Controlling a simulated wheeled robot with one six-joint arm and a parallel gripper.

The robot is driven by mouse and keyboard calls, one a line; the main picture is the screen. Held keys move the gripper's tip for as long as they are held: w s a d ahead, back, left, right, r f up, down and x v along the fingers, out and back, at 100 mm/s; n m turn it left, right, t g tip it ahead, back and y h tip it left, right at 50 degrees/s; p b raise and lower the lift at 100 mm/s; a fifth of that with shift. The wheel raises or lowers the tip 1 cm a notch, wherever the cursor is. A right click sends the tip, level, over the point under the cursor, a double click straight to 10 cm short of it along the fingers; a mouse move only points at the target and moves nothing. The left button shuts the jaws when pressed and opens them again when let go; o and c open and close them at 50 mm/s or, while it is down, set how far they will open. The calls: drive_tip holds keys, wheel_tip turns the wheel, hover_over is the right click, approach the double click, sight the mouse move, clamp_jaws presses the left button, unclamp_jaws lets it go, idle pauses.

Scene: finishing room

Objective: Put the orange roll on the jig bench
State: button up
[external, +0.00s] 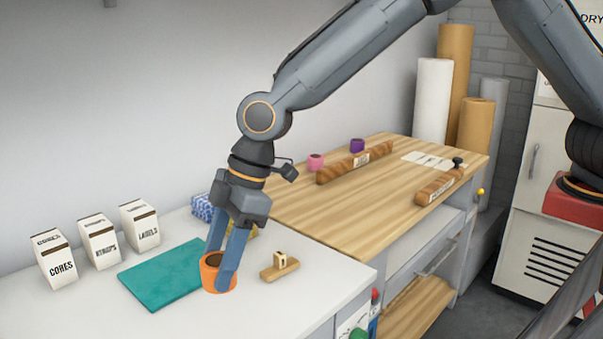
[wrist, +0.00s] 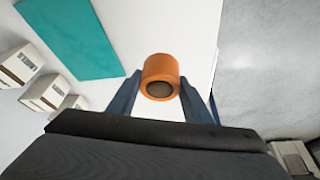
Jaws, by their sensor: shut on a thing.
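The orange roll (external: 212,282) is between the blue fingers of my gripper (external: 226,272) in the external view, low over the white counter beside the teal mat. In the wrist view the orange roll (wrist: 161,68) sits between the two fingertips (wrist: 160,88), its dark core facing the camera. My gripper is shut on it. I cannot tell whether the roll touches the counter. The jig bench is probably the wooden-topped bench (external: 310,215) to the right; a pink roll (external: 316,161) and a purple roll (external: 357,146) stand at its back.
The teal mat (external: 160,274) lies left of the roll. Several white boxes (external: 100,242) stand behind it. A small wooden holder (external: 280,266) is right of my gripper. Two wooden bars (external: 355,161) (external: 440,187) lie on the bench; its near-left top is clear.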

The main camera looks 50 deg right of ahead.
drive_tip(key=shift+r, duration=0.35)
drive_tip(key=w+d+m+b, duration=0.1)
drive_tip(key=w+d+m, duration=0.1)
drive_tip(key=w+d, duration=0.6)
drive_tip(key=w+d+m+t+h+b, duration=0.1)
drive_tip(key=w+d+m, duration=0.1)
drive_tip(key=w+d, duration=0.6)
drive_tip(key=w+d+m+b, duration=0.1)
drive_tip(key=w+d+m, duration=0.1)
drive_tip(key=w+d, duration=0.6)
drive_tip(key=shift+w+f+t, duration=0.15)
drive_tip(key=shift+w+t, duration=0.15)
drive_tip(key=shift+t, duration=0.1)
drive_tip(key=w+d+m+t+h+b, duration=0.1)
drive_tip(key=w+d+m+b, duration=0.35)
drive_tip(key=d, duration=1.35)
drive_tip(key=w+d+m+h+p, duration=0.15)
drive_tip(key=w+d, duration=0.55)
drive_tip(key=d, duration=1)
drive_tip(key=s+d+m+h+b, duration=0.1)
drive_tip(key=d+m+h+b, duration=0.3)
drive_tip(key=d, duration=1.8)
drive_tip(key=f, duration=0.1)
drive_tip(key=f+y+p, duration=0.1)
drive_tip(key=f, duration=0.1)
drive_tip(key=f+y+p, duration=0.1)
drive_tip(key=shift+s+d+f+m, duration=0.15)
drive_tip(key=shift+d+f+m, duration=0.25)
drive_tip(key=shift+f+p, duration=0.5)
drive_tip(key=shift+f, duration=1.8)
